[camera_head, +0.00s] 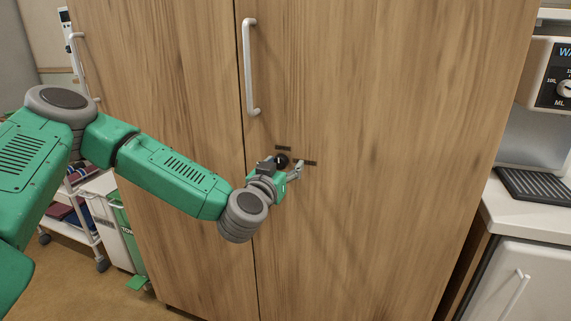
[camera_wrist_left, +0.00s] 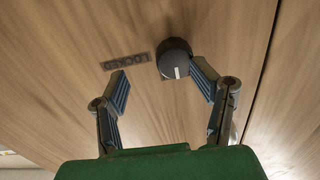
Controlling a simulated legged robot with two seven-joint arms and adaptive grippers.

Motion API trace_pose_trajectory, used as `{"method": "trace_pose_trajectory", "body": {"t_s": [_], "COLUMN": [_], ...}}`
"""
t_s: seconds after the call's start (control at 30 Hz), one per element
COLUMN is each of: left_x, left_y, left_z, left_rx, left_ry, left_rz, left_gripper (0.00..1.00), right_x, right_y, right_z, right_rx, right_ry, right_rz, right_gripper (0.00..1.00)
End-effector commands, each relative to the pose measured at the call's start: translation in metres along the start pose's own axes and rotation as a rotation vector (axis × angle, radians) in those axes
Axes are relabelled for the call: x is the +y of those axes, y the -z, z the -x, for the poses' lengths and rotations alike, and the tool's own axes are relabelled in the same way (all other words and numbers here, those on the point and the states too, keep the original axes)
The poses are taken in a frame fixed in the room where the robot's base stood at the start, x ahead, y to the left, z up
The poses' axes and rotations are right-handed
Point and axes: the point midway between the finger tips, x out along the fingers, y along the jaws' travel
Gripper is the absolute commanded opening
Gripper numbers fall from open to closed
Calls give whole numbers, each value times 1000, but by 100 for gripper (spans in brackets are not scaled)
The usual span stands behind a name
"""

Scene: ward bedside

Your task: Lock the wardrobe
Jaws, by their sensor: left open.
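The wooden wardrobe (camera_head: 400,90) fills the middle of the head view, its two doors closed along a vertical seam. A round dark knob (camera_head: 282,159) sits on the right door near the seam, with one dark label above it and another to its right. In the left wrist view the knob (camera_wrist_left: 173,56) has a white mark at its lower edge, and the upside-down label (camera_wrist_left: 125,64) to its left reads LOCKED. My left gripper (camera_head: 282,166) is open at the knob. In the wrist view the right finger appears close to the knob; contact is unclear.
A long metal handle (camera_head: 250,68) stands above the knob, and another handle (camera_head: 77,60) is at far left. A trolley (camera_head: 85,215) is at left behind my arm. A white counter (camera_head: 530,215) with a drip tray (camera_head: 536,187) and appliance is at right.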

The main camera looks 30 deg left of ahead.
Motion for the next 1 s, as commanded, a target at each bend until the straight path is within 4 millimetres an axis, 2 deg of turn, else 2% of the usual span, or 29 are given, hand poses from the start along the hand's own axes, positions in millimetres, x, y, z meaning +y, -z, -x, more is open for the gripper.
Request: {"method": "trace_pose_trajectory", "body": {"t_s": [0.03, 0.17, 0.43, 0.47, 0.5, 0.57, 0.73, 1.0], "left_x": [-3, -5, 1, 2, 3, 4, 4, 2], "left_y": [0, -1, 2, 2, 3, 3, 3, 4], "left_z": [-8, -17, -15, -14, -14, -14, -14, -15], "left_rx": [3, 1, 3, 3, 3, 3, 5, 8], "left_ry": [3, 3, 3, 2, 2, 1, -4, -4], "left_rz": [1, 5, -1, -2, -3, -4, -1, 1], "left_gripper": [52, 52, 52, 46, 32, 11, 4, 4], "right_x": [0, -1, -1, -1, -1, 0, 0, 0], "right_y": [0, 0, 0, 0, 0, 0, 0, 0], "right_z": [-1, -1, -1, -1, -1, -1, -1, -1], "right_rx": [0, -1, 0, 0, 0, -1, -1, -1], "right_ry": [0, 1, 1, 1, 1, 1, 0, 1], "right_rz": [1, 1, 2, 2, 2, 1, 1, 1], "right_gripper": [0, 0, 0, 0, 0, 0, 0, 0]}}
